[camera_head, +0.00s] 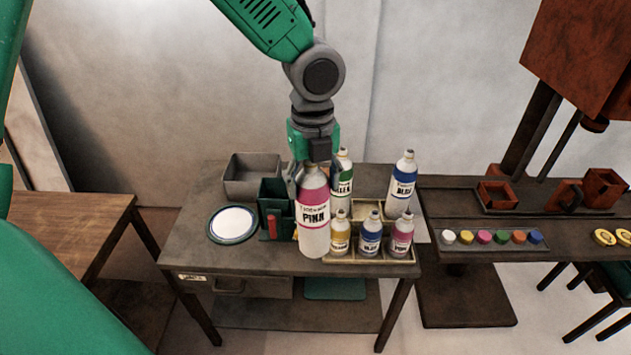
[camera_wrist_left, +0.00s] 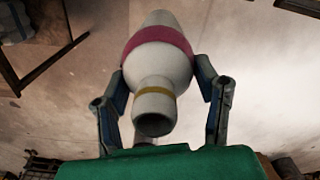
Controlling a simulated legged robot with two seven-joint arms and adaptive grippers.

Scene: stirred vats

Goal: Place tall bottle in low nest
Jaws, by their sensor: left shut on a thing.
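The tall bottle labelled PINK (camera_head: 313,238) is white with a pink band and stands roughly upright in the head view. My left gripper (camera_head: 313,180) is shut around its upper part from above. In the left wrist view, the bottle (camera_wrist_left: 160,62) lies between the two fingers, its neck towards the camera. A pale compartment tray (camera_head: 372,261), probably the nest, is just right of the bottle. I cannot tell whether the bottle's base touches anything. Small yellow, blue and pink bottles stand along the tray's front. My right gripper is not in view.
A tall green-label bottle (camera_head: 342,180) and a tall blue-label bottle (camera_head: 401,186) stand at the tray's back. A dark green caddy (camera_head: 270,192), a grey bin (camera_head: 251,188) and a round white-topped lid (camera_head: 233,223) are to the left. The table's front left is clear.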

